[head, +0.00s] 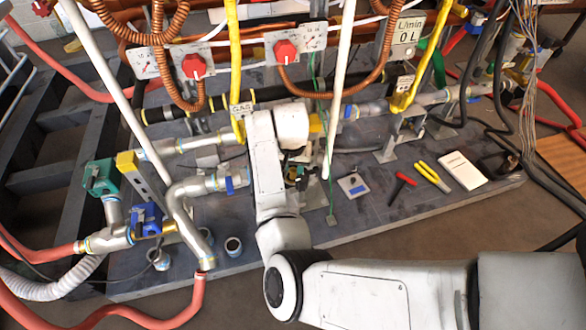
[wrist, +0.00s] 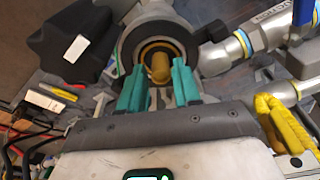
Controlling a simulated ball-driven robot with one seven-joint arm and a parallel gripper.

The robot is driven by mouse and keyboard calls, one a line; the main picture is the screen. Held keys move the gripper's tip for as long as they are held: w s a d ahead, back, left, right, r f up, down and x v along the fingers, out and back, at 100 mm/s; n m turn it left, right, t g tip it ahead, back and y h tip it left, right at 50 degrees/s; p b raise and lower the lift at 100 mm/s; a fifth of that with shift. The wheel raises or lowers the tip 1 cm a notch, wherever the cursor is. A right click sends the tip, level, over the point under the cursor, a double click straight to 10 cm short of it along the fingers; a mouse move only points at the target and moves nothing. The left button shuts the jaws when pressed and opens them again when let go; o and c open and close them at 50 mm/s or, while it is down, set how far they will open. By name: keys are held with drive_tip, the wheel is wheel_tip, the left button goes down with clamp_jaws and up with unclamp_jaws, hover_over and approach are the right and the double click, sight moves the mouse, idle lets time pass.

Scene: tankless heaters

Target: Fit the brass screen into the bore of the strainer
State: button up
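The far end of the screen overlaps the bore opening. I cannot tell how deep it reaches. In the head view, my arm and the pipes hide most of the gripper, the screen and the strainer.
Metal pipes (wrist: 222,52) run close to the right of the strainer, and a dark block (wrist: 70,42) stands to its left. In the head view, a white upright pipe (head: 339,85) and a yellow pipe (head: 235,60) flank my arm. Red and yellow hand tools (head: 430,177) lie right.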

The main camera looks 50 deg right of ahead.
wheel_tip(320, 180, up, 11)
drive_tip(key=a+p, duration=0.1)
drive_tip(key=p, duration=0.3)
drive_tip(key=s+d+n+h, duration=0.1)
drive_tip(key=s+d, duration=0.2)
drive_tip(key=s, duration=0.2)
drive_tip(key=s+a+f+n+y, duration=0.1)
drive_tip(key=s+a+f+n, duration=0.2)
drive_tip(key=s+a+n, duration=0.2)
drive_tip(key=s+a+f+n+y, duration=0.1)
drive_tip(key=s+a+f+n, duration=0.3)
drive_tip(key=s+a, duration=0.8)
drive_tip(key=s+n, duration=0.1)
drive_tip(key=s, duration=0.3)
drive_tip(key=shift+s, duration=0.15)
drive_tip(key=shift+d+r, duration=0.1)
drive_tip(key=shift+r, duration=0.05)
wheel_tip(320, 180, up, 26)
drive_tip(key=p, duration=2.6)
